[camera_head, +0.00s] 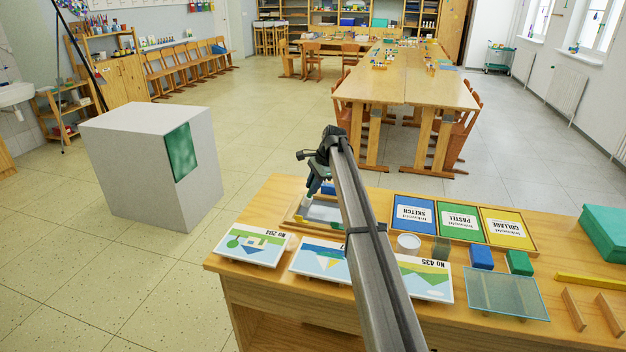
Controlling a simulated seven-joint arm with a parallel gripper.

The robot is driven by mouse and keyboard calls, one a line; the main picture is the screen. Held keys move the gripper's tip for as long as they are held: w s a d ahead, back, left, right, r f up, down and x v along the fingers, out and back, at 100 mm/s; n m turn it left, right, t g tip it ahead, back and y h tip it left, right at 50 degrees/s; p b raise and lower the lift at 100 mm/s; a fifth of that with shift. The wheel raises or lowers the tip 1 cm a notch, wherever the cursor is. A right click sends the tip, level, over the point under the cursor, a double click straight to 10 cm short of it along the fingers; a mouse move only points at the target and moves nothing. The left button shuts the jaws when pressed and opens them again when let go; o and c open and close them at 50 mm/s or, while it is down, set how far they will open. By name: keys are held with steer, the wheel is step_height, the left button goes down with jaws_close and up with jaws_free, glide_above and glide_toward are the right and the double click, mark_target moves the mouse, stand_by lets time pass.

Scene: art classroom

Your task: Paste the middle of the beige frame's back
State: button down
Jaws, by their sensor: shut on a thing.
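The beige frame (293,214) lies flat on the near wooden table, with a grey-blue panel inside its border. My arm crosses in front of its right part and hides it. My gripper (314,187) is above the frame's left part, pointing down. It is shut on a small pale thing (308,200), whose lower end is over or on the frame near its left side. The thing is too small to name, and I cannot tell whether it touches the panel. I cannot make out any paste.
Picture cards (252,245) lie along the table's front edge. A tray with blue, green and yellow cards (459,222), a white round lid (408,241), blue and green blocks (481,257) and a glass plate (506,294) are to the right. A grey pedestal (135,175) stands left.

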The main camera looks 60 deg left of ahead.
mark_target(310, 198)
steer(key=shift+f, duration=1.75)
steer(key=shift+w+d, duration=2.75)
steer(key=shift+s+a, duration=2.8)
steer(key=shift+a, duration=0.05)
steer(key=shift+d+r, duration=0.1)
steer(key=shift+r, duration=3.9)
